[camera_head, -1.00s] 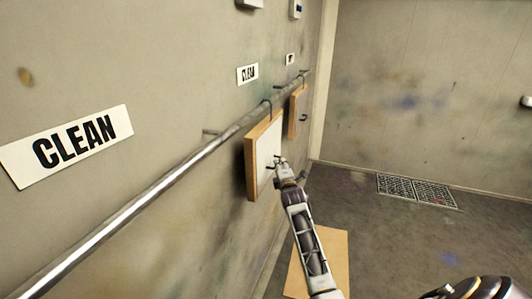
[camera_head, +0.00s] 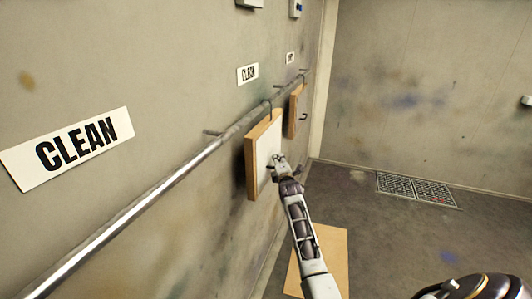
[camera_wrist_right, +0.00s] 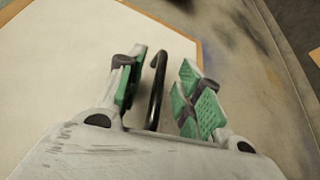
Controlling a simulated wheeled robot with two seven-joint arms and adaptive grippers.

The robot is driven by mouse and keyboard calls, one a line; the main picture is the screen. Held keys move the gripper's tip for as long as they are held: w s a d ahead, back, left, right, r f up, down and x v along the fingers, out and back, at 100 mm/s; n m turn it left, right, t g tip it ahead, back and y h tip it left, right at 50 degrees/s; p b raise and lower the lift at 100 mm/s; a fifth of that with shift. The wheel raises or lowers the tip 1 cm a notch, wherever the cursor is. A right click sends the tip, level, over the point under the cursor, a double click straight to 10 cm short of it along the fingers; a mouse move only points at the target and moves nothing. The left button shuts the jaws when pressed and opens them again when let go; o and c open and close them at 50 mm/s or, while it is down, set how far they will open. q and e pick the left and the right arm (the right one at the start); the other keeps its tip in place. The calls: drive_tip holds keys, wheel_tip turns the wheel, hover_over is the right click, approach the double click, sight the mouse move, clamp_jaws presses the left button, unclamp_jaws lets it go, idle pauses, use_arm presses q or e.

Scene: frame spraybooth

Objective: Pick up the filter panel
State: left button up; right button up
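The filter panel (camera_head: 262,150) is a white sheet in a wooden frame. It hangs upright by a hook from the wall rail. My right gripper (camera_head: 277,163) is at its white face, near the right edge. In the right wrist view, the panel (camera_wrist_right: 60,60) fills the left and middle. A dark bent handle (camera_wrist_right: 157,85) stands between the green-padded fingers of my right gripper (camera_wrist_right: 163,88). The fingers are open on either side of the handle, with gaps showing. My left gripper is not in view.
The metal rail (camera_head: 150,195) runs along the left wall under a CLEAN sign (camera_head: 70,147). Another wood-framed panel (camera_head: 294,112) hangs farther along. A tan board (camera_head: 335,255) lies on the floor below my arm. A floor grate (camera_head: 415,188) lies near the back wall.

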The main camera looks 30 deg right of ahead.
drive_tip(key=shift+c, duration=0.2)
clamp_jaws()
drive_tip(key=shift+r, duration=0.15)
drive_tip(key=r+b+v, duration=0.1)
drive_tip(key=b+v, duration=0.2)
drive_tip(key=v, duration=1.5)
drive_tip(key=shift+r, duration=0.3)
idle(0.3)
drive_tip(key=shift+a+f, duration=0.1)
idle(0.5)
